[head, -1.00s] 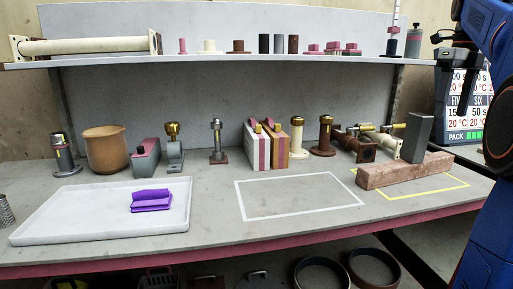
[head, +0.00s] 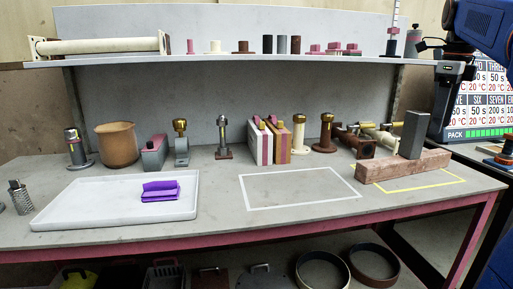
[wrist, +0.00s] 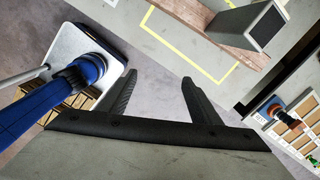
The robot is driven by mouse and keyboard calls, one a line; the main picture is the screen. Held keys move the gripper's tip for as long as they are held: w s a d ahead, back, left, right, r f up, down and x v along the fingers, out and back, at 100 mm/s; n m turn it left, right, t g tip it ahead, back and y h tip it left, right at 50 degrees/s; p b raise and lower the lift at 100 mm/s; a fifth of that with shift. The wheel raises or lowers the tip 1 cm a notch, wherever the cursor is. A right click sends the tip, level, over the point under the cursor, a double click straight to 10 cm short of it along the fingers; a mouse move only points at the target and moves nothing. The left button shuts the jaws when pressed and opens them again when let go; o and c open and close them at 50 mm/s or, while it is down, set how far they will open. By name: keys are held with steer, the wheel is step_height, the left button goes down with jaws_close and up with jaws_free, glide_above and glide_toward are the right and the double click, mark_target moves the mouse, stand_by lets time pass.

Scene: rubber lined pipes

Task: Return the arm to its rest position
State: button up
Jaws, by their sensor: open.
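My gripper (wrist: 158,88) is open, with nothing between its two dark fingers in the wrist view. In the head view my blue arm enters at the upper right, and its dark end hangs beside the right end of the shelf, above the bench. The wrist view looks down past the bench edge at the floor, with blue parts of my own body at the left. A reddish-brown brick block (head: 404,167) lies across the yellow outline (head: 440,185), apart from the gripper. A dark grey upright block (head: 413,135) stands at the brick's middle.
A white outlined area (head: 300,188) is empty. Several fittings stand along the bench's back. A shelf (head: 230,61) runs above. A screen (head: 490,90) stands at the right.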

steer(key=s+a+f+n+t, duration=0.1)
steer(key=s+a+f+n, duration=0.6)
steer(key=f+n, duration=0.2)
steer(key=s+a+f+n+t, duration=0.1)
steer(key=s+a+f+n, duration=0.6)
steer(key=f+n, duration=0.3)
steer(key=s+a+f+n+t, duration=0.2)
steer(key=s+a+f+n, duration=0.6)
steer(key=f, duration=0.6)
steer(key=shift+n, duration=1)
steer(key=shift+s+a, duration=0.1)
